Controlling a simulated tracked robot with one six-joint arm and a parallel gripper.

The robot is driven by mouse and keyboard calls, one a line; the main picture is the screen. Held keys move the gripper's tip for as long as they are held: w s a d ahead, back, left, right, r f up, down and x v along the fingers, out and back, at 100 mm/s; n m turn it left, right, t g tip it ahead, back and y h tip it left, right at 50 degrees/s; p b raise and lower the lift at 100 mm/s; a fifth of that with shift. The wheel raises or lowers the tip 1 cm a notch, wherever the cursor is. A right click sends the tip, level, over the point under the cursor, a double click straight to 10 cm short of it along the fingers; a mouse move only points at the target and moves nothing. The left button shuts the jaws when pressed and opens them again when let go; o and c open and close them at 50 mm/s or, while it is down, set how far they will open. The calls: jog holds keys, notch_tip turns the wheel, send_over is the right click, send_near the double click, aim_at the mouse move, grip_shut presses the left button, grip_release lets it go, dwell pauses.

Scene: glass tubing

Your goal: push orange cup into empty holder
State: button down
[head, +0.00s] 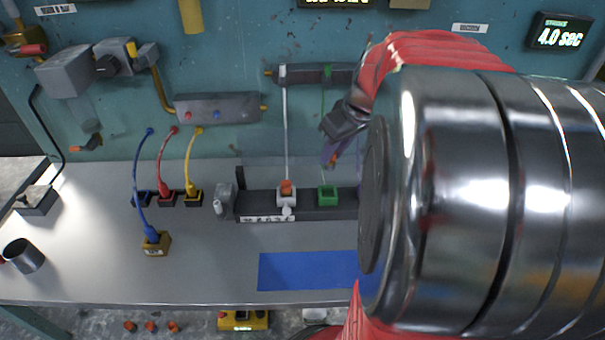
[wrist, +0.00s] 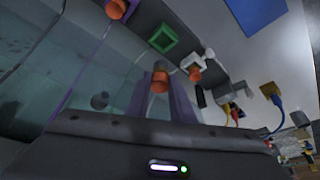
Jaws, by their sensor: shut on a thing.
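My gripper (head: 331,152) is at the upper middle of the head view, in front of the wall and above the rack. In the wrist view its purple fingers (wrist: 162,100) are shut on an orange cup (wrist: 160,82). The green holder (head: 328,194) on the dark rack looks empty; its square opening also shows in the wrist view (wrist: 163,39), apart from the held cup. The white holder (head: 287,198) beside it has an orange cup (head: 287,186) in it. Another orange cup (wrist: 117,8) shows at the top of the wrist view. My arm hides the rack's right end.
A blue mat (head: 305,271) lies on the grey bench in front of the rack. Blue, red and yellow cables (head: 190,160) stand left of the rack. Thin white and green tubes rise behind the holders to a wall bar (head: 305,74). A metal cup (head: 22,255) lies far left.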

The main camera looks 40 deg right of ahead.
aim_at(333, 169)
jog(key=shift+f, duration=0.1)
jog(key=shift+f, duration=3.05)
jog(key=shift+s+f, duration=0.1)
jog(key=shift+f, duration=1.75)
jog(key=c, duration=1.6)
grip_release()
jog(key=shift+f, duration=0.1)
jog(key=shift+o, duration=0.2)
